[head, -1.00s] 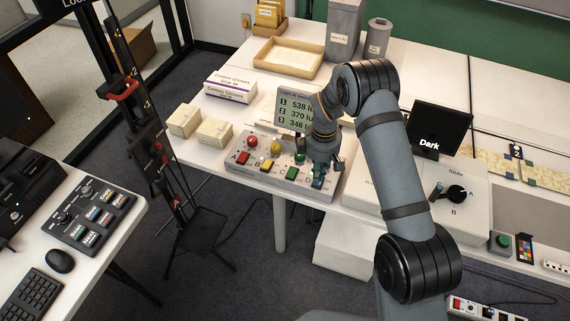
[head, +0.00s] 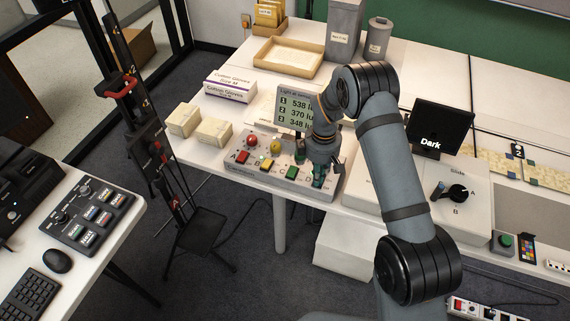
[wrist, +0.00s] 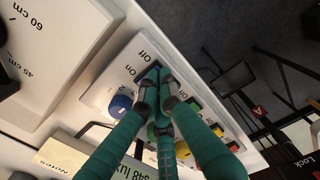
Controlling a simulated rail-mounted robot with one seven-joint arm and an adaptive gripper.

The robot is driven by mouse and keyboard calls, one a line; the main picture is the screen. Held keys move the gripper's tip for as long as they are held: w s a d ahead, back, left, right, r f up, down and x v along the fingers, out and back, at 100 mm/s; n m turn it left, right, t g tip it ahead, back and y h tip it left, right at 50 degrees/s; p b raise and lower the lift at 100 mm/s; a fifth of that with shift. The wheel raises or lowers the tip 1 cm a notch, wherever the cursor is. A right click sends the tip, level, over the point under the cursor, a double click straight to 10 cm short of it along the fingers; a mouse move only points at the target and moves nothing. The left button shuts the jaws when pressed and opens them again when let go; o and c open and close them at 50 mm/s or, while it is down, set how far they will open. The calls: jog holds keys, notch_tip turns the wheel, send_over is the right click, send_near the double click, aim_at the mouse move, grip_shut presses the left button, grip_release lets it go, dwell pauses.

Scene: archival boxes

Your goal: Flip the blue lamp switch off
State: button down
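The blue lamp switch is at the right end of the pale switch panel (head: 280,178). In the wrist view a small part of the blue switch (wrist: 153,72) shows at the fingertips, beside the On and Off print. A round blue button (wrist: 120,104) sits next to it. My gripper (head: 319,178) points down over the right end of the panel. In the wrist view its green-wrapped fingers (wrist: 160,90) converge with their dark tips close together, at the blue switch. The tips hide most of the switch, so I cannot tell its position or whether they touch it.
Red (head: 242,157), yellow (head: 267,164) and green (head: 292,172) switches stand left of the gripper. A light-reading display (head: 293,110) stands behind the panel. A screen reading Dark (head: 438,128) and a slide box with a dial (head: 456,194) lie to the right.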

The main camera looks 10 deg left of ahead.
jog(key=shift+f, duration=0.25)
jog(key=shift+r+p, duration=1.9)
jog(key=shift+r, duration=1.2)
jog(key=shift+f, duration=0.2)
notch_tip(320, 180, down, 6)
jog(key=b, duration=0.4)
jog(key=shift+f, duration=0.1)
jog(key=shift+r, duration=0.35)
